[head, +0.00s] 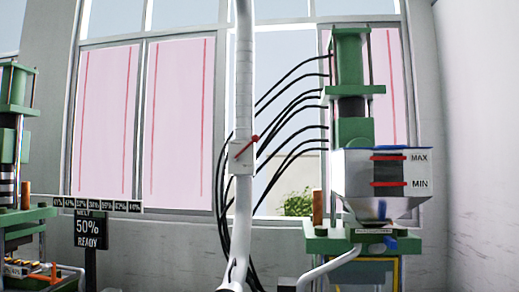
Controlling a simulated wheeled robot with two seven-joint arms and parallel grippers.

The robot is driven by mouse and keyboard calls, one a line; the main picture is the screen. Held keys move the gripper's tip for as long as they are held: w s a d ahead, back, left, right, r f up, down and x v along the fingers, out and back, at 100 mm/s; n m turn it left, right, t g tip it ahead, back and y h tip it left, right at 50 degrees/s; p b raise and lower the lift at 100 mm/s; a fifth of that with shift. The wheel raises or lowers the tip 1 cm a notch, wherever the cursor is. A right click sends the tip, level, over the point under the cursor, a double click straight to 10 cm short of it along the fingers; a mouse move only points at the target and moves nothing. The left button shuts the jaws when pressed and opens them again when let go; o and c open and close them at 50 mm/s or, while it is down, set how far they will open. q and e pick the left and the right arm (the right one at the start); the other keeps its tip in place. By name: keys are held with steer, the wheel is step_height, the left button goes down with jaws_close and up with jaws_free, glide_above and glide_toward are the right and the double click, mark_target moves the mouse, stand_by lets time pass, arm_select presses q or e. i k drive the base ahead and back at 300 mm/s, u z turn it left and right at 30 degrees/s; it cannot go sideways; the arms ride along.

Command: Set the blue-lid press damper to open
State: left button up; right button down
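The press with the blue lid (385,149) stands at the right. It is green, with a pale hopper (360,175) marked MAX and MIN. The lid shows only as a thin blue edge. A grey vertical duct (243,90) runs down the middle of the view. On it sits a pale damper box (238,168) with a red lever (247,148). The lever lies diagonally, its knobbed end up and to the right. I cannot tell from the lever whether the damper is open or shut. Neither of my grippers is in view.
Several black hoses (290,83) arc between the duct and the press. Another green press (14,105) stands at the left edge. A dark sign (90,230) reads MELT 50% READY, below a strip of percentage labels (105,205). Windows with pink panels (180,120) are behind.

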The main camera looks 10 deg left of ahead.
mark_target(255, 138)
steer(key=u, duration=0.75)
steer(key=i, duration=0.65)
steer(key=u, duration=0.75)
steer(key=i, duration=0.85)
steer(key=z, duration=0.4)
